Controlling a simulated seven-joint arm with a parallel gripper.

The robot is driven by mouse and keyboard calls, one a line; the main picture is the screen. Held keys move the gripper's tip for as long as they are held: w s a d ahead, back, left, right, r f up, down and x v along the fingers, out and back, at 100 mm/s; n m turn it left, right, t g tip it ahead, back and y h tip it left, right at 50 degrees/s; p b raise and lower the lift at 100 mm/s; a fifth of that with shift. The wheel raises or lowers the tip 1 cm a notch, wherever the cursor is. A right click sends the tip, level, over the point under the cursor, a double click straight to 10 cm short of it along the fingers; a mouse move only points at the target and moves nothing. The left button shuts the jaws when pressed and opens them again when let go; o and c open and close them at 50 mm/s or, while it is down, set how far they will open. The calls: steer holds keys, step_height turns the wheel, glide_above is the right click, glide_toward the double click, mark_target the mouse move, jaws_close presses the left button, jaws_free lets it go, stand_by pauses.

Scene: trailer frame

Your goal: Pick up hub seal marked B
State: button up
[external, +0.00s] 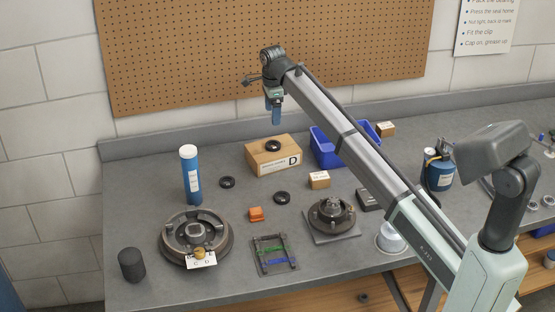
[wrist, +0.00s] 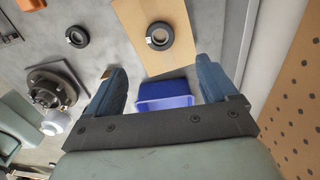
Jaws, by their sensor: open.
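Three black ring-shaped seals are in view, and I cannot read a letter B on any of them. One seal (external: 273,146) lies on top of a cardboard box marked D (external: 266,164); it also shows in the wrist view (wrist: 159,36). A second seal (external: 282,198) lies on the bench in front of the box. A third seal (external: 227,182) lies on the bench left of the box. My gripper (external: 277,120) is open and empty, pointing down above the box. In the wrist view its blue fingers (wrist: 160,66) are spread apart, with the box-top seal beyond them.
A blue bin (external: 327,153) stands right of the box. A tall blue tube (external: 191,175) stands to the left. A large hub drum (external: 170,241), an orange block (external: 256,214), a small frame (external: 275,269) and a hub on a plate (external: 320,237) occupy the front. A pegboard (external: 200,60) is behind.

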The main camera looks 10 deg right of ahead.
steer(key=y, duration=0.2)
glide_above(227, 176)
steer(key=s+d, duration=0.2)
step_height(227, 176, down, 5)
steer(key=f, duration=0.4)
steer(key=a+f, duration=0.1)
steer(key=f, duration=0.4)
steer(key=a+f, duration=0.1)
steer(key=f, duration=0.3)
steer(key=shift+s+f, duration=0.15)
steer(key=shift+f, duration=0.05)
steer(key=c, duration=1.1)
steer(key=shift+c, duration=0.2)
steer(key=shift+r, duration=0.15)
